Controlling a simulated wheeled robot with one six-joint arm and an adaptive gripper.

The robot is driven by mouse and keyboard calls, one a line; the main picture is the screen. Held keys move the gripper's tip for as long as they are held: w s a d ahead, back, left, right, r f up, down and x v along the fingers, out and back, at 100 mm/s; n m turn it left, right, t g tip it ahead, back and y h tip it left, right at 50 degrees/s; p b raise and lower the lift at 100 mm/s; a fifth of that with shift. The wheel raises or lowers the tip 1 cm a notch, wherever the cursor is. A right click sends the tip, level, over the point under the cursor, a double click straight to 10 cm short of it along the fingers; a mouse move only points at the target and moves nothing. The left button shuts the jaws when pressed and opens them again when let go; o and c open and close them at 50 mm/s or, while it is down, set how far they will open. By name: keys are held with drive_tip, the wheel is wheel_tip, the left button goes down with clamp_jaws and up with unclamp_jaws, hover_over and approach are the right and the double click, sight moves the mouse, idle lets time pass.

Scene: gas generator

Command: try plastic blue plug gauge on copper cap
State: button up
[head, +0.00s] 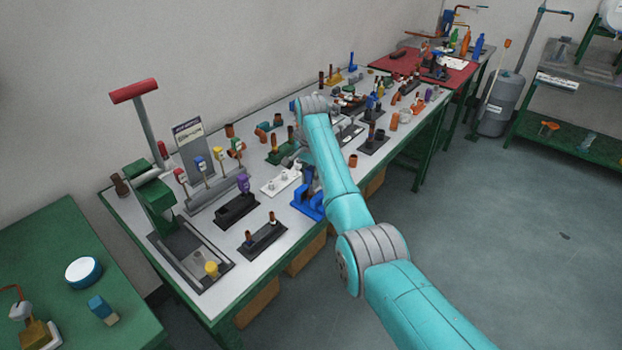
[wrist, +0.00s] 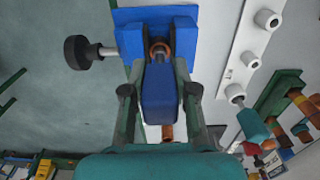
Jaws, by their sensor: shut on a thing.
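My gripper (wrist: 159,80) is shut on the blue plug gauge (wrist: 160,100), a blocky blue plastic piece between its two dark fingers in the wrist view. The copper cap (wrist: 166,46) shows as an orange-brown ring just beyond the gauge's far end, between the jaws of a blue vise (wrist: 130,38). A pale tip shows at the ring, but I cannot tell whether it is inside the cap or only against it. In the head view the blue vise (head: 309,205) stands at the bench's front edge; my arm hides the gauge and cap.
The vise's black knob (wrist: 77,52) sticks out to the left in the wrist view. A white block with holes (head: 281,181) stands beside the vise, with a black stand (head: 238,209) farther left. Other stands crowd the bench (head: 205,235); the floor in front is clear.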

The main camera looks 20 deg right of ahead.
drive_tip(key=shift+r, duration=1.35)
drive_tip(key=shift+r, duration=2)
